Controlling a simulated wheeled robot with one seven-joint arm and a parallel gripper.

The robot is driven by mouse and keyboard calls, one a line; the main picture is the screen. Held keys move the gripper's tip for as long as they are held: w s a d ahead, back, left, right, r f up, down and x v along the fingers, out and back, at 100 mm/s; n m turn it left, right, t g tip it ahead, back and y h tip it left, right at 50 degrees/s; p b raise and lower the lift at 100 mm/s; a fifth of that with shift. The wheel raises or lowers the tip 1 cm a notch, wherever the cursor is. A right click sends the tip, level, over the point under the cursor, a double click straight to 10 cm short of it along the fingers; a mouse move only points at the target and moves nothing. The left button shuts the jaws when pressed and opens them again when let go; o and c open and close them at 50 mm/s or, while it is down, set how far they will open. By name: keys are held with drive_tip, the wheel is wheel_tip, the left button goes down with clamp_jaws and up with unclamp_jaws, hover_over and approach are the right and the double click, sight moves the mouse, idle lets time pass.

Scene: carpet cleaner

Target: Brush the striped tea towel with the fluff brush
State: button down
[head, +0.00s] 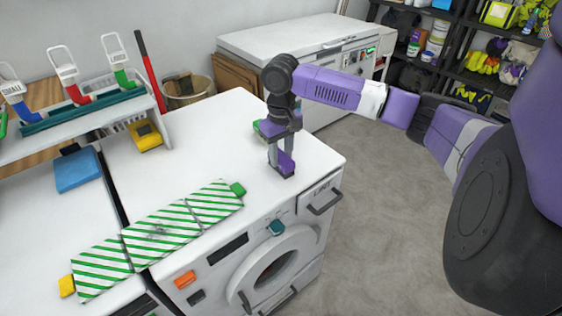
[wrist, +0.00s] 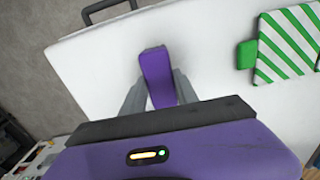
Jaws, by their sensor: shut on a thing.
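The striped tea towel (head: 165,222), green and white, lies flat across the white machine tops, with a grey fluffy patch near its middle. Its right end shows in the wrist view (wrist: 291,42). My gripper (head: 281,158) points down over the right part of the washing machine top, to the right of the towel and apart from it. It is shut on a purple block-shaped thing (wrist: 157,76), which looks like the fluff brush and also shows in the head view (head: 286,164). I cannot tell whether it touches the top. Its underside is hidden.
A green block (head: 238,188) and a yellow block (head: 67,286) sit at the towel's ends. A blue folded cloth (head: 77,171) and a yellow brush-like thing (head: 145,135) lie behind it. A rack (head: 90,115) of scoops stands at back left. A green item is partly hidden behind my gripper.

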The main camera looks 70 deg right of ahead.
sight(281, 156)
drive_tip(key=shift+r+p, duration=3)
